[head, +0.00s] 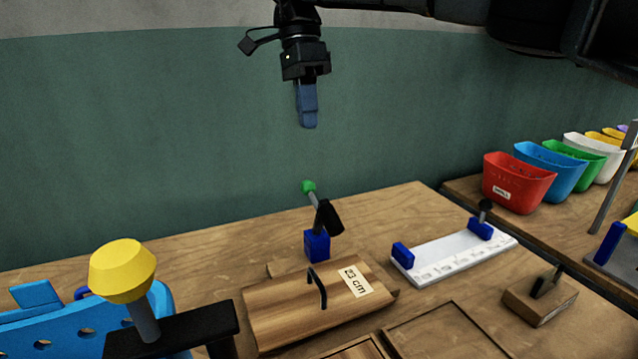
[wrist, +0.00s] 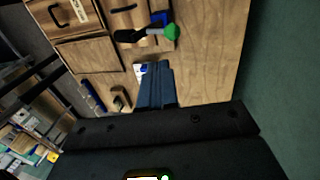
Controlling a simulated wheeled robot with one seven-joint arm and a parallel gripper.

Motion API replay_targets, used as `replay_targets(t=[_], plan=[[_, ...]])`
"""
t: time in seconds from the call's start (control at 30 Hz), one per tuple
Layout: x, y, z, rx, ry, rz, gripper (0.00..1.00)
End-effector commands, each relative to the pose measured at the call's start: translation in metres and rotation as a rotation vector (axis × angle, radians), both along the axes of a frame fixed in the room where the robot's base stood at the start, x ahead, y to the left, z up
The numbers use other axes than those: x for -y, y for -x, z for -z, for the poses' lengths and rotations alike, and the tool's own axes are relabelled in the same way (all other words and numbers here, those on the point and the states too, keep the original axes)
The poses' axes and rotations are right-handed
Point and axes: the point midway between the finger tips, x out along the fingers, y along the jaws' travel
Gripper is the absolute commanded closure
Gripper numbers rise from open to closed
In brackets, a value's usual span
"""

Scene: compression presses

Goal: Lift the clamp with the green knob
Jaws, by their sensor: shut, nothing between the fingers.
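The clamp (head: 322,217) has a green knob (head: 308,187), a black handle and a blue base block (head: 316,245). It stands on the wooden table behind a wooden board. In the wrist view the green knob (wrist: 171,31) shows near the top, beside the black handle (wrist: 131,36). My gripper (head: 308,125) has blue fingers that are closed together with nothing between them. It points down, high above the table, over the clamp and apart from it. The closed fingers (wrist: 156,84) also show in the wrist view.
A wooden lid (head: 270,308) marked "23 cm" with a black handle lies in front of the clamp. A white ruler-like bar (head: 450,257) with blue blocks is to the right. A yellow knob (head: 122,268) stands front left. Coloured bins, including a red one (head: 515,182), line the right.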

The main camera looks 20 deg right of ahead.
Motion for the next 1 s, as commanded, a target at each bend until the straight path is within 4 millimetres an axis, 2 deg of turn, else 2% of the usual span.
replay_targets(t=[0.17, 0.53, 0.8, 1.0], plan=[[0.000, 0.006, 0.026, -0.003, -0.003, -0.001, 1.00], [-0.001, 0.022, 0.096, -0.003, -0.006, -0.001, 1.00], [-0.002, 0.049, 0.104, -0.001, -0.007, -0.002, 1.00], [-0.002, 0.057, 0.108, 0.000, -0.007, 0.001, 1.00]])
